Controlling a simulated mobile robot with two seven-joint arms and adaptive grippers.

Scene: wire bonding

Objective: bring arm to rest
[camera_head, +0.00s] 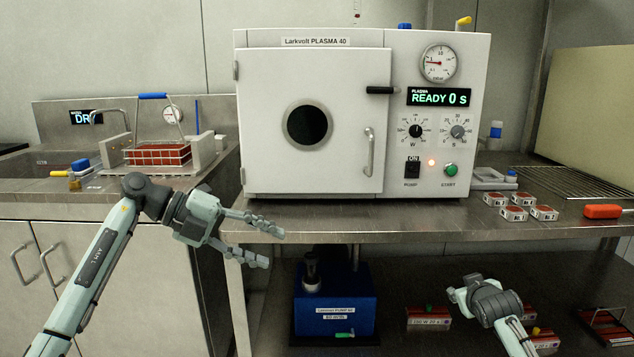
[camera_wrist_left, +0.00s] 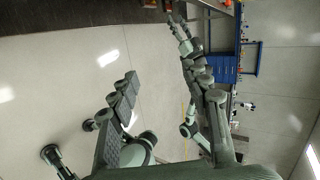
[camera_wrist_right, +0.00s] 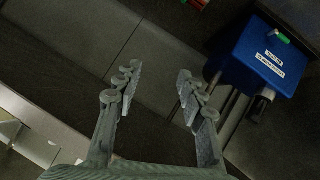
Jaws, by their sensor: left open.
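My left gripper (camera_head: 275,248) is open and empty in the head view, in front of the bench edge and below the left part of the white plasma machine (camera_head: 260,120). Its spread fingers also show in the left wrist view (camera_wrist_left: 165,85), with nothing between them. My right gripper (camera_wrist_right: 158,72) is open and empty in the right wrist view, its two fingers well apart. In the head view the right arm is low at the lower right, below the bench top, and its fingertips are hard to make out.
The steel bench (camera_head: 400,217) has an edge close to the left gripper. A blue pump (camera_head: 335,300) stands on the shelf below. Several small trays (camera_head: 517,213) and an orange-handled tool (camera_head: 602,211) lie at the right. A basket (camera_head: 158,165) stands beside the sink at the left.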

